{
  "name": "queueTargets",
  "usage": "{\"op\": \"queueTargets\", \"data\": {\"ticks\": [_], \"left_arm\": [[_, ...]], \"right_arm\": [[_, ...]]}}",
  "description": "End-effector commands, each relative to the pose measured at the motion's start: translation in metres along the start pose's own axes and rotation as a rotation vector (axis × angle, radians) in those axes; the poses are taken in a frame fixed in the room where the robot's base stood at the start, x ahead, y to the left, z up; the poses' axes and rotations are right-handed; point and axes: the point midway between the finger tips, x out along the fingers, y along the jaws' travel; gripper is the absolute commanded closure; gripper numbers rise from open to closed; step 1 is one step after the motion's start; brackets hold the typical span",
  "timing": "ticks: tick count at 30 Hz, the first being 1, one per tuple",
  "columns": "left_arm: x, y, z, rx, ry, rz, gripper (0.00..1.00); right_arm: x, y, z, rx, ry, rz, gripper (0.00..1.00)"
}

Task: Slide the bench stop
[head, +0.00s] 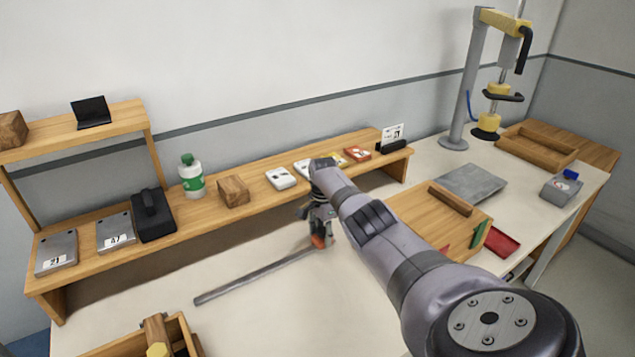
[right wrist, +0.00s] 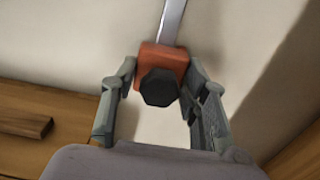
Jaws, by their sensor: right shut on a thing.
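The bench stop is an orange-red block (right wrist: 160,62) with a black knob (right wrist: 159,88) on it. It sits on a grey metal rail (head: 255,277) that lies along the bench top. My right gripper (right wrist: 160,85) has its two fingers on either side of the block and is shut on it. In the head view, my right gripper (head: 318,232) is at the right end of the visible rail, and the orange block (head: 319,242) shows just below it. The rail also shows beyond the block in the right wrist view (right wrist: 172,22). My left gripper does not show.
A long wooden shelf (head: 115,262) with boxes and a green-white bottle (head: 191,176) runs behind the rail. A wooden board (head: 409,208) and a red tray (head: 502,242) lie to the right. A wooden box (head: 184,325) stands at front left. The bench around the rail is clear.

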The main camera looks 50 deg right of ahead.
Motion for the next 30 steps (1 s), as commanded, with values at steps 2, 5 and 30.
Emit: {"op": "queueTargets", "data": {"ticks": [2,5,30], "left_arm": [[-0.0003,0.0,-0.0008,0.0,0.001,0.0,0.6],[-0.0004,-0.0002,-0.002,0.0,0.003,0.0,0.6],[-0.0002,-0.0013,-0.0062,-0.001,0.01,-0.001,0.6]], "right_arm": [[-0.0013,0.0006,-0.0042,0.0,0.009,0.0,1.0],[-0.0016,0.0005,-0.0046,0.0,0.01,0.0,1.0],[-0.0102,-0.0007,-0.002,-0.002,0.005,-0.003,0.38]]}}
